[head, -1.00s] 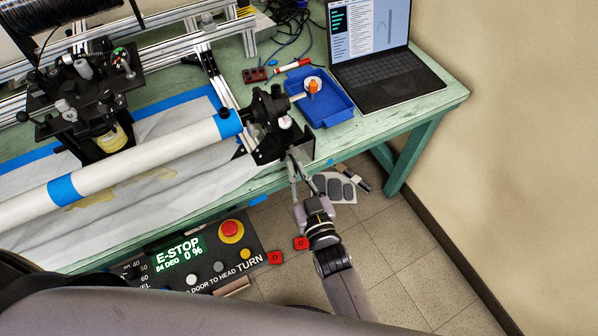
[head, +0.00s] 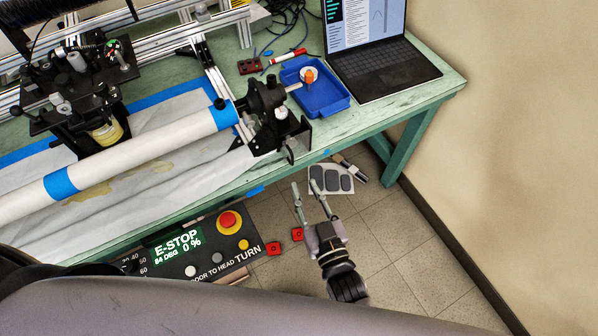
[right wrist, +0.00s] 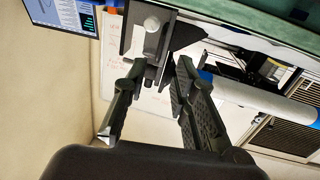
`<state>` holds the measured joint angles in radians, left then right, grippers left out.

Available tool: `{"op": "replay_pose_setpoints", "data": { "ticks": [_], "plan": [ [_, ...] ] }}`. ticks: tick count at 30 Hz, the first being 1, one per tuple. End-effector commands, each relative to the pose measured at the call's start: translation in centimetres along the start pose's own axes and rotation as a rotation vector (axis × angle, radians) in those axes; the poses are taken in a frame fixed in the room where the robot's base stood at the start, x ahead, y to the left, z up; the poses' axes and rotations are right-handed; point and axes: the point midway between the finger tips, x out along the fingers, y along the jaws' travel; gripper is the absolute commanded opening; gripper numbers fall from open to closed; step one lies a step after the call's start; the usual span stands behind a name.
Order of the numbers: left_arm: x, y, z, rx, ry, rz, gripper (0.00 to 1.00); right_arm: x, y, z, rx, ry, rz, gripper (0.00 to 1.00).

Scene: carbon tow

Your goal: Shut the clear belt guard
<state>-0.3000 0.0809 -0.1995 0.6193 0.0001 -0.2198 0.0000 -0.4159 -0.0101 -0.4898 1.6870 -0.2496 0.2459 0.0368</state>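I cannot make out a clear belt guard for certain in either view. The black drive-end bracket (head: 268,138) stands at the right end of the white tube (head: 150,142), by the table's front edge. In the right wrist view a dark plate with a pale round knob (right wrist: 151,25) is ahead of the fingers; whether it belongs to the guard I cannot tell. My right gripper (head: 306,186) is open and empty, in front of and below the bracket, apart from it. Its spread fingers also show in the right wrist view (right wrist: 153,82). My left gripper is not in view.
A blue tray (head: 325,103) with an orange-and-white item and a laptop (head: 385,70) stand on the green table (head: 400,112), right of the bracket. The E-stop panel (head: 195,245) is at the lower left. Free floor (head: 400,250) lies right of my right gripper.

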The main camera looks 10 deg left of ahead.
Motion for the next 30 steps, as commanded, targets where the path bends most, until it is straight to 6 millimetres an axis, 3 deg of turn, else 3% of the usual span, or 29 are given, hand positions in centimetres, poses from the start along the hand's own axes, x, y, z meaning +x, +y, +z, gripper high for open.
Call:
{"op": "replay_pose_setpoints", "data": {
  "ticks": [3, 9, 26, 30],
  "plan": [
    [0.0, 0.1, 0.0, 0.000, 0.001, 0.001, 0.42, -2.1, 0.0, 0.0, 0.000, 0.000, 0.000, 0.26],
    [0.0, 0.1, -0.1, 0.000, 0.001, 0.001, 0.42, -3.8, 0.0, -0.1, -0.001, 0.002, 0.000, 0.26],
    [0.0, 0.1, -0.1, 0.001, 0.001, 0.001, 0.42, -3.9, 0.0, -0.1, -0.001, 0.002, 0.000, 0.26],
    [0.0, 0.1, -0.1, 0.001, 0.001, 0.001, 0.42, -4.0, 0.2, 1.4, -0.001, -0.033, 0.002, 0.26]
  ]
}}
